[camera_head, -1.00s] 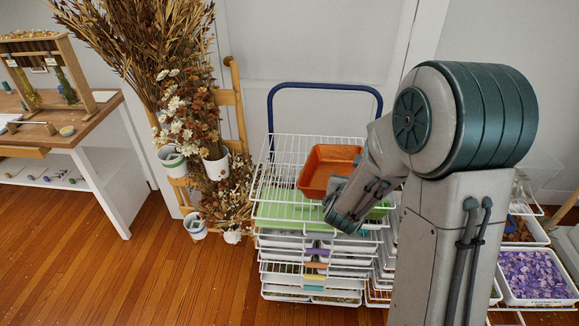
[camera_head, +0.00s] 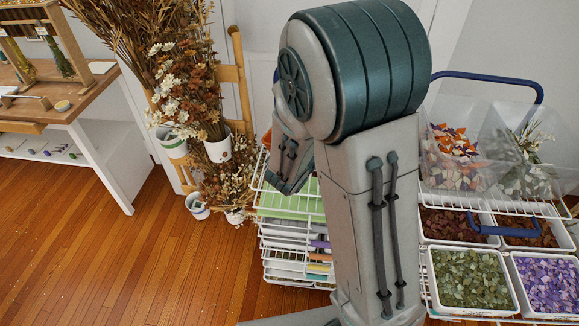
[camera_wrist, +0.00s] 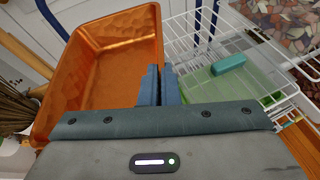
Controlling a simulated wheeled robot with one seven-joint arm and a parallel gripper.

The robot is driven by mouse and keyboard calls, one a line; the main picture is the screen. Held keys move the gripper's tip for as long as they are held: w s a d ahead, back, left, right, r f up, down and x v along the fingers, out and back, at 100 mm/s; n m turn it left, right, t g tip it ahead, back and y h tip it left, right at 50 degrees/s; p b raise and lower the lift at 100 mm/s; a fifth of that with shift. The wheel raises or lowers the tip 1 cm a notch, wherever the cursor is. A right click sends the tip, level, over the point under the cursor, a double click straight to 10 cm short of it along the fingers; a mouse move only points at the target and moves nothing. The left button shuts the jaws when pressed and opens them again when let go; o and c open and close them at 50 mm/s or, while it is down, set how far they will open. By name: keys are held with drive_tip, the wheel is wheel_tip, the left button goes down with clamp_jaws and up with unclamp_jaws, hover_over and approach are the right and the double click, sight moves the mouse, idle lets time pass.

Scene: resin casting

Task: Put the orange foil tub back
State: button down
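The orange foil tub (camera_wrist: 105,65) fills the left of the wrist view, empty, with its open top facing the camera. My gripper (camera_wrist: 159,75) is shut on its right wall, one finger on each side of it. In the head view only a sliver of the tub (camera_head: 267,138) shows; my arm hides the rest and the fingers. A white wire basket rack (camera_head: 262,183) is behind my arm. In the wrist view its top basket (camera_wrist: 190,45) is to the right of the tub, with a green sheet (camera_wrist: 240,88) and a teal block (camera_wrist: 228,63) in it.
On the right, a second wire rack (camera_head: 480,203) holds clear bins and trays of coloured chips (camera_head: 470,280). Dried flowers in white pots (camera_head: 218,148) hang on a wooden stand at the left. A wooden workbench (camera_head: 70,112) is further left. Floor (camera_head: 150,270) is clear between.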

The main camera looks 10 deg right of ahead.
drive_tip(key=s+d+m+g+h, duration=0.2)
drive_tip(key=s+m+g+h, duration=0.2)
drive_tip(key=s+m, duration=0.25)
drive_tip(key=shift+n, duration=0.35)
drive_tip(key=w+a+f, duration=0.1)
drive_tip(key=a+f, duration=0.1)
drive_tip(key=a, duration=0.1)
drive_tip(key=w+a+f, duration=0.2)
drive_tip(key=a, duration=0.1)
drive_tip(key=w+a+f+p, duration=0.1)
drive_tip(key=w+a+f, duration=0.1)
drive_tip(key=a, duration=0.1)
drive_tip(key=shift+w+a, duration=0.1)
drive_tip(key=shift+w, duration=0.15)
drive_tip(key=shift+f, duration=2)
drive_tip(key=shift+f, duration=0.2)
drive_tip(key=c, duration=1.7)
unclamp_jaws()
